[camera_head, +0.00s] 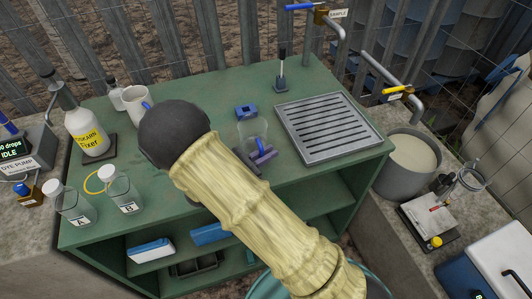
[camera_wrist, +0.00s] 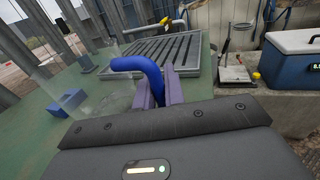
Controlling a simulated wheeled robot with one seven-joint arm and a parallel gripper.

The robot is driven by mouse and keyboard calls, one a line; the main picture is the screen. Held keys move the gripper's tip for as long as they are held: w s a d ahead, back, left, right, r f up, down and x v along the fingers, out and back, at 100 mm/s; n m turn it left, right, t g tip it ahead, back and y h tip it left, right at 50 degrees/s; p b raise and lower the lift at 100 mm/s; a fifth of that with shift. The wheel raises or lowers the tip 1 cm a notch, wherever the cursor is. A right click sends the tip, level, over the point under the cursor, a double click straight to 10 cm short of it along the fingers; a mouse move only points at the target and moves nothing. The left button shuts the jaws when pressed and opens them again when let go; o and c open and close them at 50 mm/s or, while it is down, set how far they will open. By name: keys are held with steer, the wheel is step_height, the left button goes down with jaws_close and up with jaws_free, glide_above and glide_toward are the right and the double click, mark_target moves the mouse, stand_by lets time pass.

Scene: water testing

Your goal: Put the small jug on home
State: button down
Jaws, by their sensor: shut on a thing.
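A small clear jug (camera_head: 252,132) with a blue handle is at the middle of the green bench, left of the slatted drain tray. In the wrist view its clear body (camera_wrist: 104,97) is at the left and its blue handle (camera_wrist: 140,66) curves towards my gripper. My gripper (camera_head: 262,156) has purple fingers, which are shut on the handle; they also show in the wrist view (camera_wrist: 159,90). I cannot tell whether the jug touches the bench. My arm hides part of the bench front. No spot marked home can be made out.
The slatted drain tray (camera_head: 325,127) is right of the jug. A small blue block (camera_head: 246,111) lies just behind it. A white jug (camera_head: 134,101), a yellow-labelled bottle (camera_head: 87,132) and two lidded jars (camera_head: 123,191) stand at left. A grey bucket (camera_head: 408,165) is off the bench's right side.

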steer(key=shift+f, duration=0.45)
steer(key=c, duration=1.4)
jaws_free()
steer(key=shift+s+a, duration=0.1)
steer(key=shift+a, duration=0.1)
steer(key=shift+p+v, duration=0.6)
steer(key=shift+v, duration=2.6)
steer(key=shift+s, duration=0.1)
